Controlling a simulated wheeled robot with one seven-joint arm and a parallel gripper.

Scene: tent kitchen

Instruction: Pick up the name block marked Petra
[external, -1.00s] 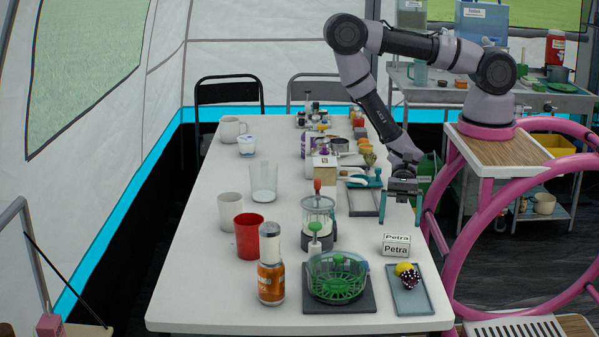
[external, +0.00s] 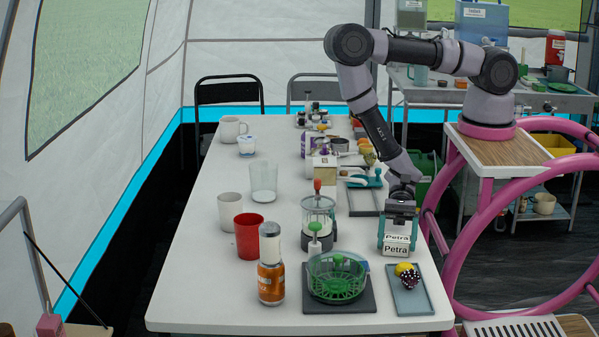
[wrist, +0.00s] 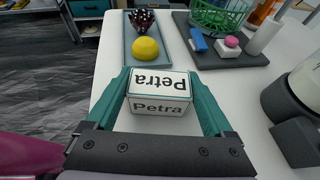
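The name block marked Petra (external: 397,246) is a small white box with black lettering on its top and front faces. It rests on the white table near the right edge, and it also shows in the wrist view (wrist: 159,92). My gripper (external: 398,240) has come down over it, with one teal finger on each side. In the wrist view my gripper (wrist: 159,85) looks open, its fingers straddling the block's two ends with very narrow gaps. Whether either finger touches the block is hard to tell.
A grey-blue tray (external: 410,303) with a yellow lemon-like thing (wrist: 146,49) and a dark spotted thing lies just in front of the block. A green basket (external: 336,285) on a dark board is to the left. A glass jar (external: 318,222) stands left of my gripper.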

